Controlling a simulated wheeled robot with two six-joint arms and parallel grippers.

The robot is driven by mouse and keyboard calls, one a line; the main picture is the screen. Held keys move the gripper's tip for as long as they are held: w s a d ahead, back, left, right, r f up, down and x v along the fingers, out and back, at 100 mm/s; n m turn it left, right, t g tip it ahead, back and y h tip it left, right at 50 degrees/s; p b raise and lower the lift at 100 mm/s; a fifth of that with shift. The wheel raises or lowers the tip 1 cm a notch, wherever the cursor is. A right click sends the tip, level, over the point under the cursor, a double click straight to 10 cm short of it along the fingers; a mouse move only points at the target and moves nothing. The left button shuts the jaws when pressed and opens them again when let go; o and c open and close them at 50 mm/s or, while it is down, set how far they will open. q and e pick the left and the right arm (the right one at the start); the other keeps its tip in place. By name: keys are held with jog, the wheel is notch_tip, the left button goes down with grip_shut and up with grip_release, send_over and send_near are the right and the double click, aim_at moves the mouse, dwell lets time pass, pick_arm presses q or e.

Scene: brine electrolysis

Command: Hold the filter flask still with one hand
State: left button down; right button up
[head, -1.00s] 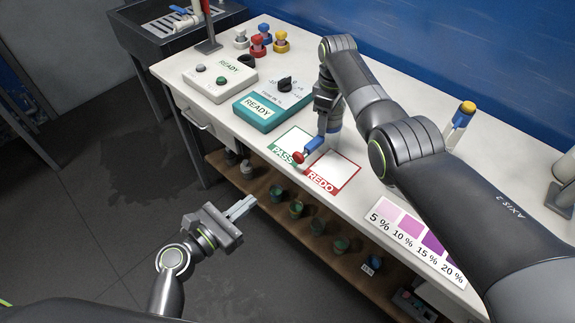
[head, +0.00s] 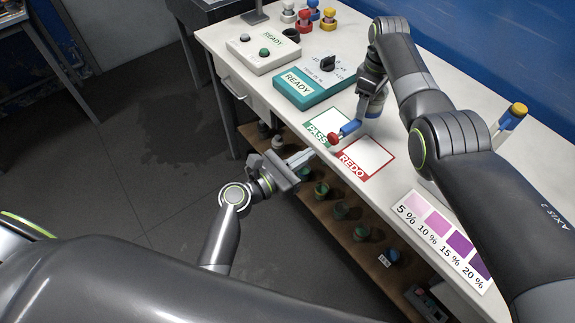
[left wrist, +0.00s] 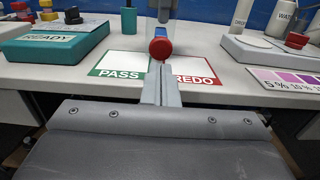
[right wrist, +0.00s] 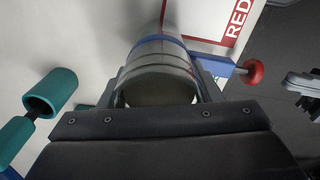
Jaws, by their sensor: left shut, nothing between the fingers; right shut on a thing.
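The filter flask (head: 374,103) is a clear cylinder with a blue band and a blue side arm (head: 350,128) ending in a red cap (head: 333,139). It is at the PASS and REDO cards. My right gripper (right wrist: 160,90) is shut around the flask body. My left gripper (head: 306,158) is shut and empty, at the bench's front edge just short of the red cap. In the left wrist view its fingertips (left wrist: 161,72) point at the red cap (left wrist: 160,48). In the right wrist view the left fingertips (right wrist: 300,85) are apart from the cap.
The green PASS card (head: 322,128) and red REDO card (head: 362,158) lie on the white bench. A teal READY box (head: 312,87) and a white READY box (head: 262,51) stand further left. A purple colour chart (head: 440,240) lies at right. Several small pots line the lower shelf (head: 325,212).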

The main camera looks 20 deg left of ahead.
aim_at(331, 140)
pick_arm(q)
jog(key=shift+x, duration=2.7)
jog(key=shift+x, duration=1.3)
jog(key=shift+s+a, duration=0.1)
jog(key=v, duration=1.4)
jog(key=shift+v, duration=1.2)
